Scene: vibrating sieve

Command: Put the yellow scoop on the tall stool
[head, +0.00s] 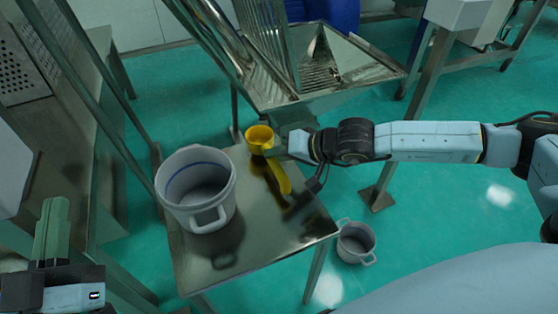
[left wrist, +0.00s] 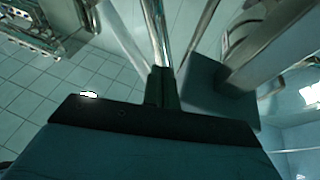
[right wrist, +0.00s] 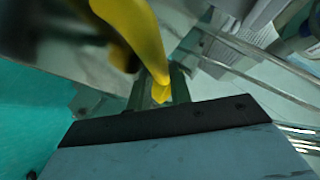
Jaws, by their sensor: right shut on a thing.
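The yellow scoop (head: 259,138) is over the far edge of the tall stool's metal top (head: 262,232). A curved yellow patch on the shiny top below it looks like its reflection; I cannot tell whether the scoop touches the top. My right gripper (head: 279,148) comes in from the right and is shut on the scoop. In the right wrist view the yellow scoop (right wrist: 138,35) runs down between the fingers (right wrist: 160,92). My left gripper (head: 52,232) is at the lower left, away from the stool, and looks shut and empty; its fingers show in the left wrist view (left wrist: 161,88).
A white bucket (head: 178,210) stands on the left part of the stool top. A smaller bucket (head: 357,243) is on the green floor at right. A metal sieve chute (head: 325,75) stands behind the stool. Metal frame posts rise at left.

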